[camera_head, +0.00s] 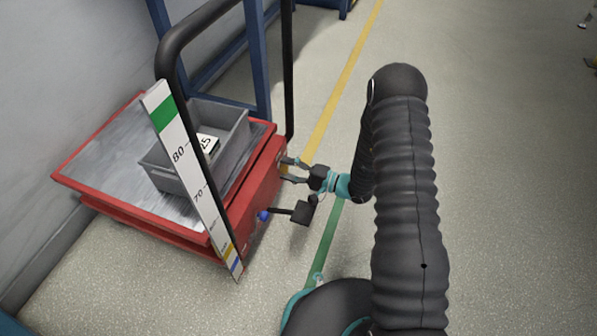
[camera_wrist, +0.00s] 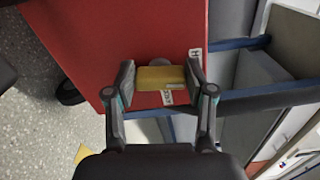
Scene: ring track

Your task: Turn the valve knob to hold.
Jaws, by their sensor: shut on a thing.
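The valve knob (camera_wrist: 160,77) is a yellow-gold block on the red side panel (camera_wrist: 100,35) of a cart. In the wrist view it lies between the two fingers of my gripper (camera_wrist: 161,80), which is shut on it.
The red cart (camera_head: 75,165) carries a grey bin (camera_head: 170,178) with a white card marked 25. A white scale board (camera_head: 195,180) with green, yellow and blue bands leans along its black handle frame (camera_head: 168,62).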

